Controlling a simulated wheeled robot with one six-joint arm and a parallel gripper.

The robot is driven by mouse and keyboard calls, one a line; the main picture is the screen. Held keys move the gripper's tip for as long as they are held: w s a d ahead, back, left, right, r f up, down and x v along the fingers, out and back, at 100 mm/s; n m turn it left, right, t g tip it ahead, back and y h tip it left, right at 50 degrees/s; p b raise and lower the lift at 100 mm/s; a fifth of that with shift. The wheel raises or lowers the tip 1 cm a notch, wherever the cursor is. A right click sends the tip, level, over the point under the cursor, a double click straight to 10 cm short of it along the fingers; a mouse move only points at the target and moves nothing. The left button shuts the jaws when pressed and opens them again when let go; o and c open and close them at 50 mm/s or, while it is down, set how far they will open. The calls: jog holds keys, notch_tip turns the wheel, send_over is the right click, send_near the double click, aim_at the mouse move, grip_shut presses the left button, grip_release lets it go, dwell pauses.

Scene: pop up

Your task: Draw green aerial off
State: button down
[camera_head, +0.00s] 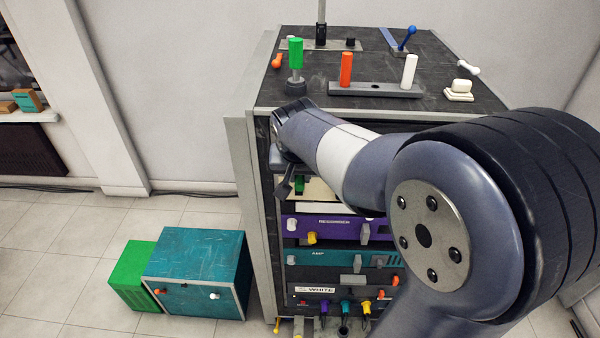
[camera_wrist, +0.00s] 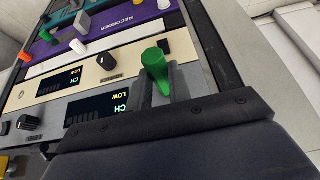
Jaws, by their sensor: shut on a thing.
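The green aerial (camera_wrist: 157,66) is a short, stubby green piece with a rounded end. In the wrist view it stands at the edge of a grey receiver panel (camera_wrist: 86,102) with a "CH LOW" display. My gripper (camera_wrist: 161,88) is shut on it, with a finger on each side. The aerial's lower part is hidden between the fingers, so I cannot tell whether it is still seated. In the head view my gripper (camera_head: 284,178) is at the rack's upper left front, and the aerial (camera_head: 299,185) shows just beside it.
The rack (camera_head: 345,214) holds a purple recorder (camera_head: 335,228) and a teal amp (camera_head: 325,258) below. On its top stand another green cylinder (camera_head: 296,52), an orange one (camera_head: 346,69) and a white one (camera_head: 409,71). A teal box (camera_head: 198,262) and green box (camera_head: 130,276) are on the floor left.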

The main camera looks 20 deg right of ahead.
jog(key=shift+s+a+b, duration=0.15)
jog(key=shift+s+a, duration=0.1)
jog(key=shift+s, duration=0.45)
jog(key=shift+s+a+b, duration=0.15)
jog(key=shift+s+a, duration=0.05)
jog(key=shift+s, duration=0.55)
jog(key=shift+s+a+b, duration=0.15)
jog(key=shift+s+a, duration=0.1)
jog(key=shift+s, duration=0.45)
